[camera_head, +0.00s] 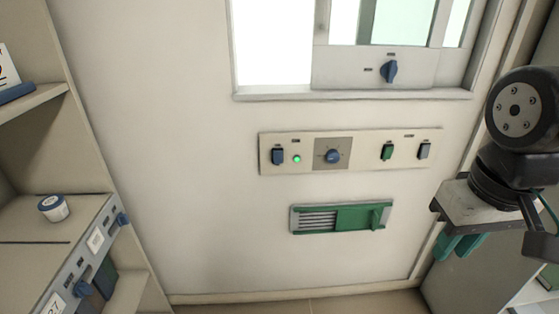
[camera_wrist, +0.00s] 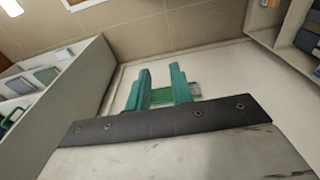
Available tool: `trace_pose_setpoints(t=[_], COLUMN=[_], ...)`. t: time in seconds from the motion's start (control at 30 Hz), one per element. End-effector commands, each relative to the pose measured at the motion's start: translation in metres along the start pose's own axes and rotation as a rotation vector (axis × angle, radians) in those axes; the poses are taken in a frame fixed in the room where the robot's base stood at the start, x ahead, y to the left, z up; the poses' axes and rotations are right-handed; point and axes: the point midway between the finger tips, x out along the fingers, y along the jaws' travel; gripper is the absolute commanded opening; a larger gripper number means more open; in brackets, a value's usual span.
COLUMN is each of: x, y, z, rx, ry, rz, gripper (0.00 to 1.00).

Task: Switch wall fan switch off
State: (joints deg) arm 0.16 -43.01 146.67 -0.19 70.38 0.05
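A beige switch panel (camera_head: 357,141) is fixed to the wall below the window. It carries a dark blue rocker switch (camera_head: 278,156) beside a lit green lamp (camera_head: 297,159), a blue rotary knob (camera_head: 333,156), a green rocker switch (camera_head: 387,152) and a grey-blue rocker switch (camera_head: 424,151). Their labels are too small to read, so I cannot tell which is the fan switch. My gripper (camera_head: 459,247) is at the right, lower than the panel and apart from it. In the wrist view, my gripper (camera_wrist: 161,88) has its green fingers apart, with nothing held between them.
A wall vent with a green slide (camera_head: 360,217) sits below the panel. A larger blue knob (camera_head: 389,71) is on the window frame. Open wall surrounds the panel.

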Motion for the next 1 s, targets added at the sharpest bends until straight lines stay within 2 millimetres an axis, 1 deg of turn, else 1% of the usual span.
trace_pose_setpoints(t=[0.03, 0.07, 0.27, 0.37, 0.47, 0.67, 0.83, 1.0], x=[0.003, 0.006, 0.033, 0.051, 0.072, 0.122, 0.169, 0.22], y=[0.0, 0.0, 0.003, 0.009, 0.015, 0.028, 0.034, 0.031], z=[-0.001, -0.002, -0.012, -0.028, -0.05, -0.102, -0.151, -0.201], rx=[0.001, 0.001, 0.001, -0.014, -0.057, -0.215, -0.41, -0.648], ry=[-0.018, -0.031, -0.172, -0.209, -0.211, -0.151, -0.056, 0.076], rz=[0.0, 0.0, 0.01, 0.033, 0.057, 0.099, 0.127, 0.145], gripper=[0.08, 0.0, 0.0, 0.0, 0.0, 0.0, 0.0, 0.0])
